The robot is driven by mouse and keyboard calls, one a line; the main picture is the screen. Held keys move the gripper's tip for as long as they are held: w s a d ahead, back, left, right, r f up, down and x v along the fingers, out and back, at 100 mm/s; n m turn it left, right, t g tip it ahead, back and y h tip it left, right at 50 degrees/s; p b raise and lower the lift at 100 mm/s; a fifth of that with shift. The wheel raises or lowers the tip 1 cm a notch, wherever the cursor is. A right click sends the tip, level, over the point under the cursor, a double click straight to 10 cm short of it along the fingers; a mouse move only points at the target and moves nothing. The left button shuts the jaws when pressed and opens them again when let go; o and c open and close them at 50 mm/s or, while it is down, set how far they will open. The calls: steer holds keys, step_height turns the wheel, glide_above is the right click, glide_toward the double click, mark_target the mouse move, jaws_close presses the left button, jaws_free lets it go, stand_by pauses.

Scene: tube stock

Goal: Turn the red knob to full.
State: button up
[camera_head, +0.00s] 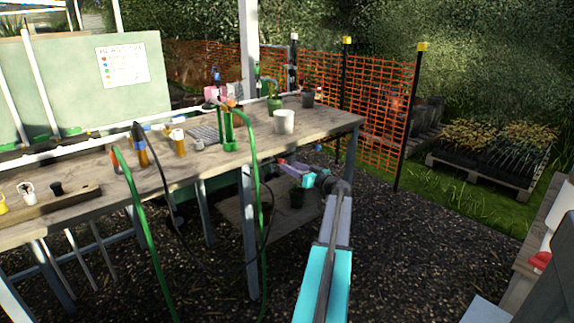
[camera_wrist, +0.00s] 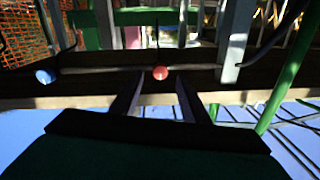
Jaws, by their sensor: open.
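In the wrist view, which looks upside down, a small round red knob (camera_wrist: 160,72) sits on a dark rail along the bench edge. My gripper (camera_wrist: 160,84) has its two dark fingers apart, one on each side of the line to the knob, with nothing held. The knob shows just past the fingertips, and I cannot tell whether they touch it. In the head view my gripper (camera_head: 289,168) reaches in low by the bench's right end. The knob's setting cannot be read.
A blue knob (camera_wrist: 45,76) sits on the same rail, left of the red one in the wrist view. The wooden bench (camera_head: 330,122) holds pots, bottles and a white cup (camera_head: 284,121). A green hose (camera_head: 257,215) hangs down near my arm. Gravel lies open right of the bench.

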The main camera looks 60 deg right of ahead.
mark_target(284, 162)
steer(key=shift+x, duration=1.8)
steer(key=c, duration=1)
steer(key=shift+s+d, duration=0.1)
steer(key=shift+d, duration=0.15)
steer(key=shift+c, duration=0.3)
steer(key=shift+a, duration=0.1)
